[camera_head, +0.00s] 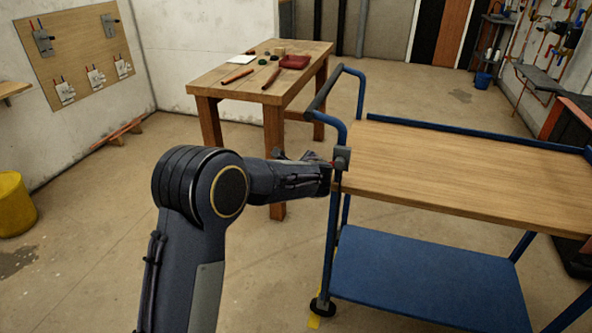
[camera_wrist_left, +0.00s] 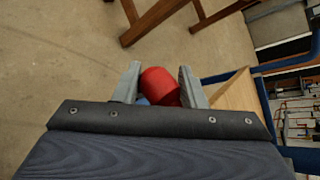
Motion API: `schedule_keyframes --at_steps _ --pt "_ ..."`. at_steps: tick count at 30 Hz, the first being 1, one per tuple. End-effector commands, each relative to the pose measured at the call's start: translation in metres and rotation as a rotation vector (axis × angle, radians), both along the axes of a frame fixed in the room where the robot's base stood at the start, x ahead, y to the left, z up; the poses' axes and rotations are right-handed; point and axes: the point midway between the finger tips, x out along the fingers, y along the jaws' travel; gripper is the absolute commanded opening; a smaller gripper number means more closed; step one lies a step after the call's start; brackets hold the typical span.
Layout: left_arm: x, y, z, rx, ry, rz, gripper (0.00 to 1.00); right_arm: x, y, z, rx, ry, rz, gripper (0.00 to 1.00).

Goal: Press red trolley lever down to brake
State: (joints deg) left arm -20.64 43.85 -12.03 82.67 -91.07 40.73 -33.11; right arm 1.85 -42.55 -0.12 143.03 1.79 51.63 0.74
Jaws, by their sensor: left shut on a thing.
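The blue trolley (camera_head: 420,278) with a wooden top stands at the right in the head view. Its red lever (camera_wrist_left: 160,86) shows as a rounded red end in the left wrist view, between the fingers of my left gripper (camera_wrist_left: 160,88). My left gripper is shut on the lever. In the head view my left gripper (camera_head: 325,172) is at the trolley's near left corner post, beside a grey bracket (camera_head: 341,157); the lever is mostly hidden there by the gripper. My right gripper is not in view.
A wooden table (camera_head: 232,88) with several small items, including a red object (camera_head: 294,62), stands behind the trolley. A yellow bucket (camera_head: 14,205) is at the left. A board with switches (camera_head: 82,55) hangs on the wall. The floor left of the trolley is clear.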

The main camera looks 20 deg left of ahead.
Motion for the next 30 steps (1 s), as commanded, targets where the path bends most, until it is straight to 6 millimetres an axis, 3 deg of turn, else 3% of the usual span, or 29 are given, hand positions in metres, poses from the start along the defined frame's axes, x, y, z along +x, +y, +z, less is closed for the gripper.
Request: schedule_keyframes --at_steps 1,11,12,17,30 --pt "-0.0018 -0.0052 -0.0084 -0.012 0.014 -0.009 0.00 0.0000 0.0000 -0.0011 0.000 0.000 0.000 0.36" --pt "-0.0023 -0.0069 -0.0105 -0.017 0.017 -0.010 0.00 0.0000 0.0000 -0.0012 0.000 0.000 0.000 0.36" --pt "-0.0023 -0.0070 -0.0105 -0.019 0.017 -0.010 0.38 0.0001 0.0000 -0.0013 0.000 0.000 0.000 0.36" --pt "-0.0021 -0.0074 -0.0100 -0.017 0.015 -0.011 0.59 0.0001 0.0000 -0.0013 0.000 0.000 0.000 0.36" --pt "-0.0065 -0.0095 -0.0026 -0.015 0.010 -0.011 0.59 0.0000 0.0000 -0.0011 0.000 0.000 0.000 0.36"
